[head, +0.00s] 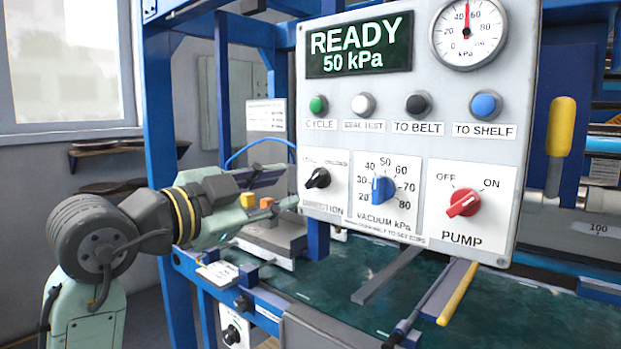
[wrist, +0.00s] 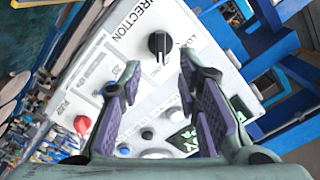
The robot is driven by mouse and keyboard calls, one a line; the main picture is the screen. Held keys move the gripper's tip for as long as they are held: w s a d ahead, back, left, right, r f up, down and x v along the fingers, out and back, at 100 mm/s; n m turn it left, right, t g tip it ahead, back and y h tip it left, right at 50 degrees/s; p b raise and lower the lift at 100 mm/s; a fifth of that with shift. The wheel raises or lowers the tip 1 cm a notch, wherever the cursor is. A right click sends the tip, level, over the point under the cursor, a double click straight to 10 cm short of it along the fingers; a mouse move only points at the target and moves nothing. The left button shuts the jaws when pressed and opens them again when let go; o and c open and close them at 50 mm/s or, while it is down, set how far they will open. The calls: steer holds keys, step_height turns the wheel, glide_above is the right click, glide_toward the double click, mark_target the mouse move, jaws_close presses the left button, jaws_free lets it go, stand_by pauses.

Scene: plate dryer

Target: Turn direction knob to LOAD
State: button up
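The black direction knob (head: 318,178) sits on the left of the white control panel, above the word DIRECTION. In the wrist view the knob (wrist: 160,43) lies beyond the fingertips, roughly between them. Its white mark points down in that picture, away from the LOAD label (wrist: 185,42), apparently toward the right-hand label. My gripper (head: 282,188) is just left of the panel in the head view. In the wrist view my gripper (wrist: 160,72) has its two purple-padded fingers spread, with nothing between them. It appears apart from the knob.
The panel (head: 432,130) also carries a blue vacuum knob (head: 383,190), a red pump knob (head: 463,203), several push buttons and a gauge (head: 468,32). The display (head: 359,46) reads READY 50 kPa. A blue frame post (head: 163,110) stands behind my arm.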

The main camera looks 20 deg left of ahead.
mark_target(311, 181)
steer(key=p+x, duration=0.1)
steer(key=x, duration=0.6)
steer(key=shift+w+d+p, duration=0.1)
steer(key=shift+w+p, duration=0.2)
steer(key=shift+w, duration=0.05)
steer(key=shift+c, duration=0.2)
jaws_close()
